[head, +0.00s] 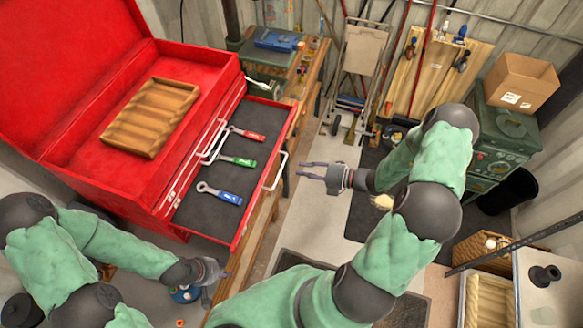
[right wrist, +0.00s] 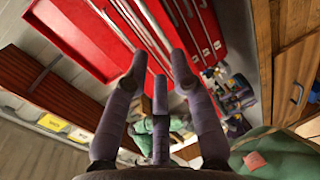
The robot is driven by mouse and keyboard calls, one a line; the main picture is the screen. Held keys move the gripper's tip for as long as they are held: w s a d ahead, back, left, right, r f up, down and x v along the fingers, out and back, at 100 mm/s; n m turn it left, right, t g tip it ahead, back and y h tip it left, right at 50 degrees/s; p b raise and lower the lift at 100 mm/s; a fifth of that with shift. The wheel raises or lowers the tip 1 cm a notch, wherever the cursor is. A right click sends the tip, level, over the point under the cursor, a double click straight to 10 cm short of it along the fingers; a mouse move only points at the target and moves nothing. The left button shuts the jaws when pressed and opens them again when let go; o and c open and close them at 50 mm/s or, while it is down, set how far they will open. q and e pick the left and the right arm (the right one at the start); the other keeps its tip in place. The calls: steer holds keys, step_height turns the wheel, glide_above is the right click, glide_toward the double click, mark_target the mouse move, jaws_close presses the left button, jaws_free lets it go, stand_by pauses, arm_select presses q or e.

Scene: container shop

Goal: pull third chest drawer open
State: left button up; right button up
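The red tool chest (head: 110,110) stands at the left of the head view with its lid raised. One drawer (head: 240,170) is pulled out, with a light bar handle (head: 278,172) along its front; I cannot tell its number in the stack. The chest's drawer fronts and bar handles (right wrist: 180,30) also show in the right wrist view. My right gripper (head: 312,170) is open and empty, to the right of the drawer handle and apart from it; its spread fingers (right wrist: 160,75) point towards the chest. My left gripper (head: 222,272) is low, below the drawer's near corner; its fingers are unclear.
The drawer holds tools with red (head: 247,134), green (head: 238,161) and blue (head: 220,195) handles. A wooden tray (head: 150,118) lies in the chest top. A workbench (head: 310,75) stands behind. A cardboard box (head: 520,82) sits at right.

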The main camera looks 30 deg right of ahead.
steer(key=shift+v, duration=1.55)
steer(key=shift+s, duration=0.1)
